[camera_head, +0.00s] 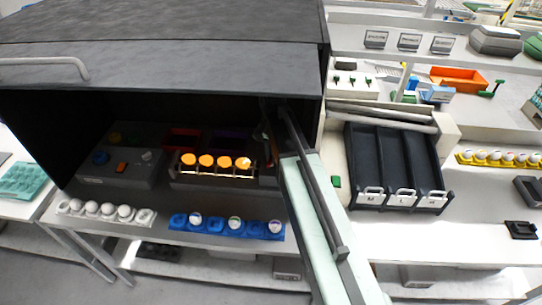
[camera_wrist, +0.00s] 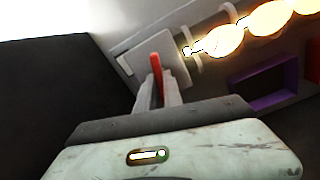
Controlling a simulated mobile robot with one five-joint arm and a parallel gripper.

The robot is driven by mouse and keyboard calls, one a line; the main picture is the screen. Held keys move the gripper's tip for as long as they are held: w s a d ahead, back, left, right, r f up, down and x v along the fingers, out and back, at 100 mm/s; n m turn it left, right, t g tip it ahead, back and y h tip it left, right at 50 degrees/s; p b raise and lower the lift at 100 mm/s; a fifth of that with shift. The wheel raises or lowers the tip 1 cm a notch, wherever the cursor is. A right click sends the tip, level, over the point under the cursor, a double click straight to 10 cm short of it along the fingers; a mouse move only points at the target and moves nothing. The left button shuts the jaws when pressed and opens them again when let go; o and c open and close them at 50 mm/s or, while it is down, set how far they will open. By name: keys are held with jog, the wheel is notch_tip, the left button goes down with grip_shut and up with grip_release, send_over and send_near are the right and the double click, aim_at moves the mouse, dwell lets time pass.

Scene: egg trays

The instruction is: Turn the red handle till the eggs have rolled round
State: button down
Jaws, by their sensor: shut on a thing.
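The red handle (camera_wrist: 156,64) stands up between the jaws of my gripper (camera_wrist: 160,92) in the wrist view, beside a pale square plate (camera_wrist: 165,62). My gripper is shut on it. Glowing orange eggs (camera_wrist: 224,40) lie in a row just right of the plate. In the head view the lit eggs (camera_head: 207,161) sit in a row on a dark rack (camera_head: 210,183) inside the dark hooded box. My arm reaches into the box at its right side, and the handle is hard to make out there in the shadow.
A dark control box (camera_head: 118,175) stands left of the rack. A white egg tray (camera_head: 103,212) and a blue egg tray (camera_head: 228,228) lie in front. A purple open bin (camera_wrist: 266,88) is near the eggs. The hood (camera_head: 160,65) hangs above; black labelled chutes (camera_head: 395,165) stand to the right.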

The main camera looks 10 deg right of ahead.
jog(key=shift+m, duration=0.5)
jog(key=c, duration=1.5)
grip_release()
notch_tip(320, 180, up, 8)
jog(key=p, duration=0.8)
jog(key=shift+f, duration=0.1)
